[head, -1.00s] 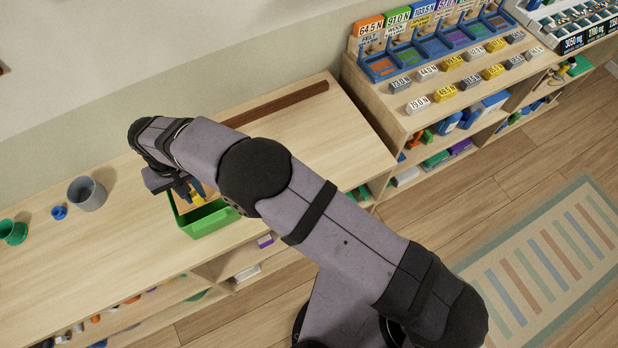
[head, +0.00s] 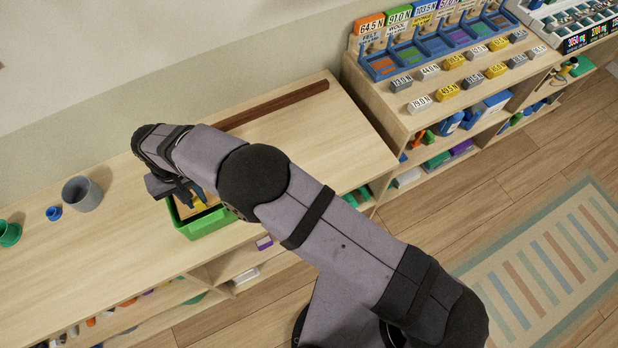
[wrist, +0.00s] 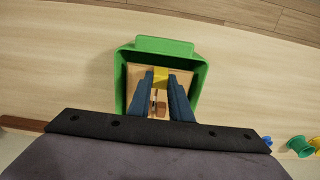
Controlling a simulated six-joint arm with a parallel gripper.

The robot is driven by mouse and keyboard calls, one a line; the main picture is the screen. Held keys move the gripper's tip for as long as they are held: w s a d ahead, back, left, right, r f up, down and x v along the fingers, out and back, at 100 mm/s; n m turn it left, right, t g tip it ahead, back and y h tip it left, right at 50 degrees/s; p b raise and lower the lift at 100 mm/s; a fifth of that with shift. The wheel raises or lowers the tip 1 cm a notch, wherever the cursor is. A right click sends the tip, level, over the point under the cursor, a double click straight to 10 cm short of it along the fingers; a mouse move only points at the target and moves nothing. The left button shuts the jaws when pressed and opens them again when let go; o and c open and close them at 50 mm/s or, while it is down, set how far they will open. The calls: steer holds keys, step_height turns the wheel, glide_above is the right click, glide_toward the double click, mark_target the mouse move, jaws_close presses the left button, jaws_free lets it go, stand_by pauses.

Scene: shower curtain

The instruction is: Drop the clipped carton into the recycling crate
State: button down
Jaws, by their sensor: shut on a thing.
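The green recycling crate (head: 208,225) stands on the wooden counter, partly hidden behind my arm. In the wrist view the crate (wrist: 119,80) lies straight below my gripper, its rim framing a tan carton (wrist: 136,82). A yellow clip (wrist: 161,76) shows at the carton, between my dark blue fingers. My gripper (wrist: 166,100) is shut on the clipped carton; the fingers hide part of it. In the head view my gripper (head: 190,195) is over the crate, with a bit of yellow clip beside it. Whether the carton touches the crate floor I cannot tell.
A grey cup (head: 82,194), a small blue piece (head: 54,213) and a green spool (head: 9,233) stand to the left on the counter. A dark brown strip (head: 275,104) lies along the back. A shelf with labelled trays (head: 430,47) is at the right.

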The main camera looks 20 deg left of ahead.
mark_target(196, 199)
steer(key=shift+f+b, duration=1.1)
steer(key=shift+f, duration=0.55)
steer(key=c, duration=1.5)
jaws_free()
steer(key=shift+c, duration=0.2)
steer(key=shift+r, duration=0.2)
steer(key=shift+r+b, duration=1.35)
steer(key=shift+r, duration=2.2)
steer(key=shift+w, duration=0.1)
steer(key=w+d+r+m, duration=0.2)
steer(key=w+d+r, duration=0.1)
steer(key=w+d, duration=0.8)
steer(key=w+d+r+m, duration=0.2)
steer(key=w+d, duration=0.5)
steer(key=d, duration=0.8)
steer(key=s+d+m, duration=0.2)
steer(key=d+m, duration=0.1)
steer(key=d, duration=1.3)
steer(key=s+d+f+m, duration=0.1)
steer(key=s+d+m, duration=0.1)
steer(key=s+d, duration=0.7)
steer(key=shift+d, duration=1.15)
